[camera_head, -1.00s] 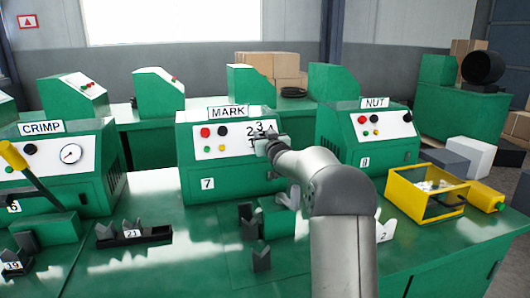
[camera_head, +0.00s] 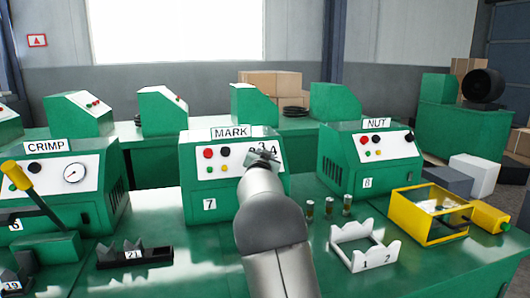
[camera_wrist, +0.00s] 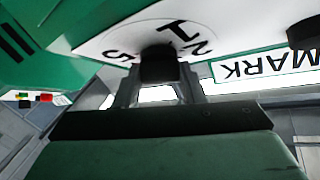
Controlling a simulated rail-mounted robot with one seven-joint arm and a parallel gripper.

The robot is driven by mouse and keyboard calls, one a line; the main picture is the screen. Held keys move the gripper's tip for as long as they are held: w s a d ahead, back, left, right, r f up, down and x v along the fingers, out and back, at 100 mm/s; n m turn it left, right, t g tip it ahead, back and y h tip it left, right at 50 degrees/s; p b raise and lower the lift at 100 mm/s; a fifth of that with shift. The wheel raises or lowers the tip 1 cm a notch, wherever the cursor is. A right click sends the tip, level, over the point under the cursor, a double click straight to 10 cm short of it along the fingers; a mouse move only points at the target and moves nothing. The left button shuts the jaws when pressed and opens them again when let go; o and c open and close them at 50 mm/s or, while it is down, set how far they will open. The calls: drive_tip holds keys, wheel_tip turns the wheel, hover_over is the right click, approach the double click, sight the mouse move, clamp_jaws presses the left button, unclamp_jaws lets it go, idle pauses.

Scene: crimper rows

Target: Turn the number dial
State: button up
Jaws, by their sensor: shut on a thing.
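The number dial has a dark knob (camera_wrist: 158,66) on a white numbered panel (camera_wrist: 125,38) of the green MARK machine (camera_head: 200,200). My gripper (camera_wrist: 157,80) is shut on the knob, one finger on each side of it. Digits show around the knob in the wrist view. I cannot tell which number the dial is set to.
Red and black buttons (camera_head: 208,153) sit left of the dial. A CRIMP machine (camera_head: 75,172) stands left, a NUT machine (camera_head: 372,160) right. A white two-place holder (camera_head: 357,255), several small cylinders (camera_head: 329,207) and a yellow bin (camera_head: 428,225) stand on the right of the bench.

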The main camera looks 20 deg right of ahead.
idle(0.3)
drive_tip(key=o, duration=1)
drive_tip(key=v, duration=1.7)
drive_tip(key=shift+s+a+b, duration=0.1)
drive_tip(key=shift+s+b, duration=0.1)
drive_tip(key=shift+b, duration=0.15)
